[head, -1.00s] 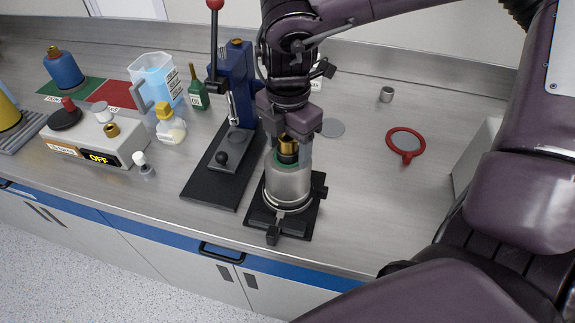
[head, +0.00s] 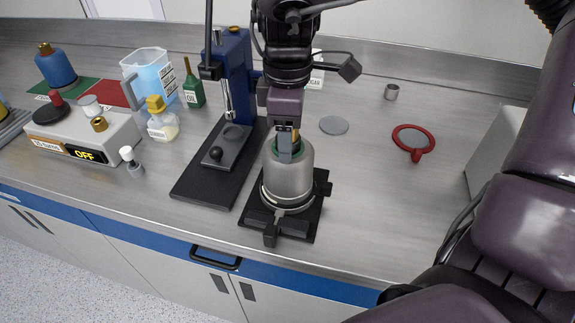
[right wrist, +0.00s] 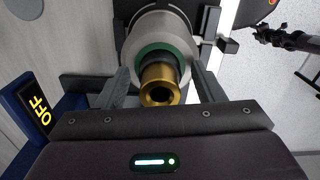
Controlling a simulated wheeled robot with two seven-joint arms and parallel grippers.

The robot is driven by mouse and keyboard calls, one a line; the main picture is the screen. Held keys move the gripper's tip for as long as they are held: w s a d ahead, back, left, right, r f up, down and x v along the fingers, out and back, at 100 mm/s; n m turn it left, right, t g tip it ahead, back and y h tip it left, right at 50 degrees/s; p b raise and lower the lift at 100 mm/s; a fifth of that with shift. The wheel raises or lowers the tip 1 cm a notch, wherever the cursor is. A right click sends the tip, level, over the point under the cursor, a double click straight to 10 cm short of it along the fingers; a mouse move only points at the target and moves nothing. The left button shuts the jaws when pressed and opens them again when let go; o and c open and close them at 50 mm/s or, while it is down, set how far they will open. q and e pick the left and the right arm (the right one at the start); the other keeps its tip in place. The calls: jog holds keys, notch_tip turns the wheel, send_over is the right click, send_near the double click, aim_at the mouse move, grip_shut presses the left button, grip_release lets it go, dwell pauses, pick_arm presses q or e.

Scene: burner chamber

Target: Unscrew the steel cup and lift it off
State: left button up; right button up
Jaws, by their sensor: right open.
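The steel cup (head: 289,181), a broad silver cylinder with a green ring on top, stands upright in a black clamp base (head: 309,222). A brass neck with a dark collar rises from its centre; it shows best in the right wrist view (right wrist: 160,84). My right gripper (head: 287,151) points down over the cup. Its fingers are open, one on each side of the brass neck, with gaps visible in the right wrist view (right wrist: 158,88). In the head view the near finger hides most of the neck. My left gripper is not in view.
A blue lever press (head: 234,70) on a black base stands close left of the clamp. A grey disc (head: 334,125), a red ring-shaped tool (head: 414,153) and a small metal cup (head: 391,92) lie to the right. Bench between them is free.

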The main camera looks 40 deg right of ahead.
jog(key=m+b, duration=0.4)
jog(key=m, duration=0.1)
jog(key=shift+f+b, duration=0.3)
jog(key=shift+f, duration=0.05)
jog(key=shift+r+m+b, duration=0.3)
jog(key=shift+m+b, duration=0.3)
jog(key=shift+m, duration=0.6)
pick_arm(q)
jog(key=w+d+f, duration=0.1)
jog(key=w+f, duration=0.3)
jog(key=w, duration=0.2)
pick_arm(e)
grip_shut()
jog(key=n+p, duration=0.1)
jog(key=n, duration=0.1)
jog(key=n+p, duration=0.3)
jog(key=n, duration=0.1)
jog(key=shift+r+n, duration=0.3)
jog(key=shift+r, duration=0.05)
jog(key=n+p, duration=0.1)
jog(key=n, duration=0.2)
jog(key=shift+f+p, duration=0.1)
jog(key=shift+p, duration=0.2)
jog(key=shift+n, duration=0.7)
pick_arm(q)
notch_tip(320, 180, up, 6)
pick_arm(e)
jog(key=shift+f+n, duration=0.2)
jog(key=shift+n, duration=0.1)
